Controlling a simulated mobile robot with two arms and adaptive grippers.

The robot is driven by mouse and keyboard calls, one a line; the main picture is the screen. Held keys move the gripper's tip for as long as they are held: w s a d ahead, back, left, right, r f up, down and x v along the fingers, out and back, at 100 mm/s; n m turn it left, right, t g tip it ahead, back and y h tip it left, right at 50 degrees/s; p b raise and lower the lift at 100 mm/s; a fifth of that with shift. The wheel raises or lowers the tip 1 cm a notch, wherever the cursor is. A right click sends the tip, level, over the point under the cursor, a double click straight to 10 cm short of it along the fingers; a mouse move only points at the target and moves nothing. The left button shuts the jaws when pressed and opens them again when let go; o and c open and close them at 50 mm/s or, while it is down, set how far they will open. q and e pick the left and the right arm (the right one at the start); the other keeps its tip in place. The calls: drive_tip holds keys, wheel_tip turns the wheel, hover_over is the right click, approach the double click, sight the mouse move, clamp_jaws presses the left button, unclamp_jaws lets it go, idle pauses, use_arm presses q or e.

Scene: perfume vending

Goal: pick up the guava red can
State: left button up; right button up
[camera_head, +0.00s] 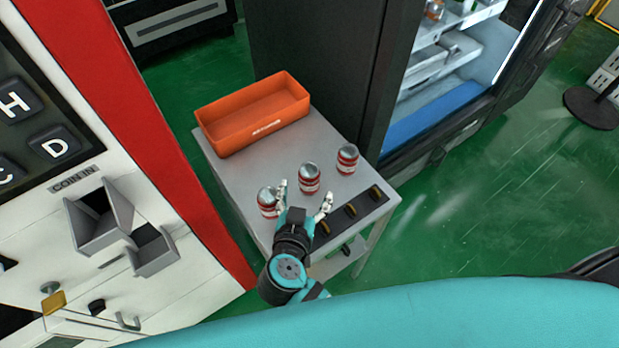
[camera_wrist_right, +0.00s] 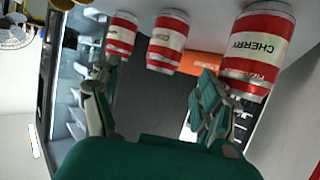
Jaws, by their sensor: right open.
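Three red-and-white cans with silver tops stand upright in a row on the grey table: a left can (camera_head: 267,202), a middle can (camera_head: 309,178) and a right can (camera_head: 347,159). In the right wrist view the nearest can (camera_wrist_right: 258,50) reads CHERRY. The labels of the middle can (camera_wrist_right: 168,42) and far can (camera_wrist_right: 122,34) are too small to read, so I cannot tell which is guava. My right gripper (camera_head: 304,196) is open and empty, its fingers spread on the near side of the middle can, one finger close to the left can. My left gripper is not in view.
An orange bin (camera_head: 253,117) stands at the back of the grey table (camera_head: 228,177). A dark strip with several brass-coloured pieces (camera_head: 350,210) runs along the front edge. A red-and-white coin machine (camera_head: 150,150) stands left, a dark open cabinet (camera_head: 400,75) behind right.

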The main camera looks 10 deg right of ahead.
sight(307, 181)
drive_tip(key=x, duration=0.5)
drive_tip(key=b+x, duration=0.1)
drive_tip(key=x, duration=0.2)
drive_tip(key=shift+w+a+f, duration=0.1)
drive_tip(key=shift+w+a, duration=0.1)
drive_tip(key=shift+w, duration=0.15)
drive_tip(key=shift+s, duration=0.1)
drive_tip(key=shift+c, duration=0.5)
drive_tip(key=c, duration=1.3)
